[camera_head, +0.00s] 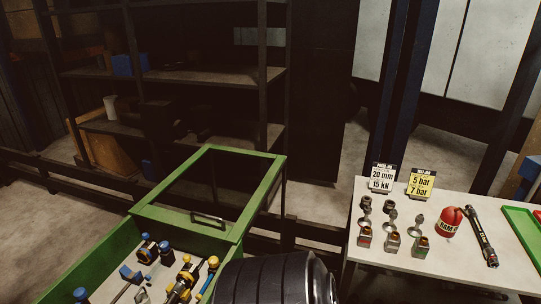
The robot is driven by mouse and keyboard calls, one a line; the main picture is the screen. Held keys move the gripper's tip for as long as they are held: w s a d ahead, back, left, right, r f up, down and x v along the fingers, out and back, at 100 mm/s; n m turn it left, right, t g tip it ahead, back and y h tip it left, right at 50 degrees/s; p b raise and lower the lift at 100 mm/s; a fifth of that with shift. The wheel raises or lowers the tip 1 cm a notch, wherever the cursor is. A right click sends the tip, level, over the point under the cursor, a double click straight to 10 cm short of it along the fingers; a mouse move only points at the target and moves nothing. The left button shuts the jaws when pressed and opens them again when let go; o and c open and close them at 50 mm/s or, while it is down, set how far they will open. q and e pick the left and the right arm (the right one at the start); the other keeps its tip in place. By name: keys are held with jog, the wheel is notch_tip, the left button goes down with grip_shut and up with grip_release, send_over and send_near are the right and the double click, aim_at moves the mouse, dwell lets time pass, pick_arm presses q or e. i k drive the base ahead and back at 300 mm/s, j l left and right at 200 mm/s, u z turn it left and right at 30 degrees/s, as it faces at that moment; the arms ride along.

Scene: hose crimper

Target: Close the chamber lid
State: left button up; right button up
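The chamber (75,277) is a green open-topped box at the lower left, cut off by the bottom edge. Its inside shows, with several blue, yellow and black fittings. The lid (262,193) is a green frame around a dark, see-through pane. It is open and extends from the chamber's far side, leaving the chamber uncovered. A dark bar handle (207,219) is on the lid's near edge. Neither of my grippers is in view.
A black ribbed cylindrical part (275,281) fills the bottom middle and hides the chamber's right side. At right, a white table (395,263) holds metal fittings (392,242), a red cap (450,222), a black-and-red tool (482,238), two signs and a green tray (524,229). Dark shelves stand behind.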

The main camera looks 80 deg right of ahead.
aim_at(215, 231)
jog(key=z, duration=2.45)
jog(key=i+l+z, duration=0.1)
jog(key=z, duration=0.3)
jog(key=i+z, duration=0.35)
jog(key=z, duration=0.4)
jog(key=i+l, duration=0.05)
